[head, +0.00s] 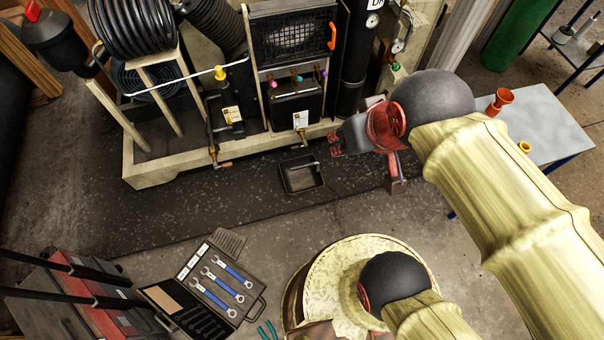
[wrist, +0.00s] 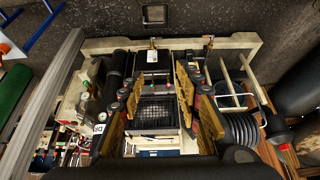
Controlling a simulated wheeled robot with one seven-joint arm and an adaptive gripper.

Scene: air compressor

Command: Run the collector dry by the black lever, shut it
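Two dark vessels hang low on the compressor's front, each with a paper tag. One is the central black box (head: 297,108), and the other is the left one (head: 226,118). Which is the collector is not clear. A brass drain fitting (head: 213,156) sits below the left vessel, and another fitting (head: 300,132) shows under the central box. The black lever cannot be picked out surely. My gripper (head: 338,143) is in the air right of the central box, apart from it. In the wrist view my gripper (wrist: 160,78) has its fingers spread with nothing between them.
A black tray (head: 301,176) lies on the floor before the compressor; it also shows in the wrist view (wrist: 155,14). An open wrench case (head: 212,290) and a red toolbox (head: 75,300) stand front left. A table (head: 548,125) with a red funnel-like cup (head: 500,100) is at right.

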